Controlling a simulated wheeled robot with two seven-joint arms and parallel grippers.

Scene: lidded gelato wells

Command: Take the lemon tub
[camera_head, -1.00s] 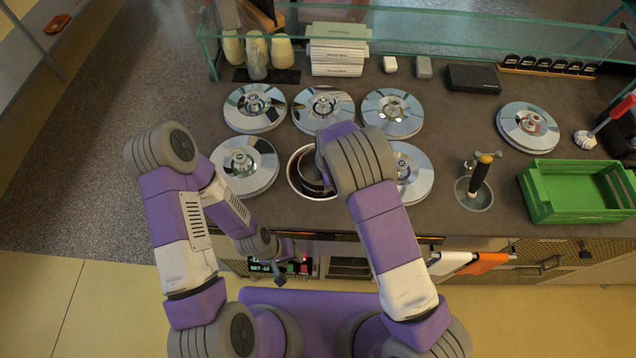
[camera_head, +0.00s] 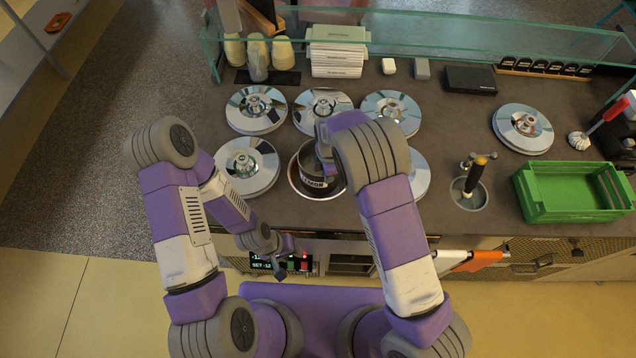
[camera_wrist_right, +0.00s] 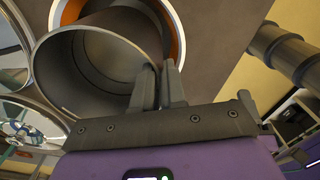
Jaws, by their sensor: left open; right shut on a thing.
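My right gripper (camera_wrist_right: 160,88) is shut on the tub's rim, with the grey tub wall (camera_wrist_right: 82,70) beside the fingers in the wrist view. In the head view my right arm hides the right gripper's fingertips. My left gripper (camera_head: 283,268) is open and empty, low in front of the counter by the temperature display.
Shiny lids (camera_head: 247,167) cover wells around the open one; another lid (camera_head: 522,129) lies on the counter at right. A scoop stands in a round dipper well (camera_head: 469,194). A green crate (camera_head: 572,192) sits right of it. A glass guard (camera_head: 480,38) runs along the back.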

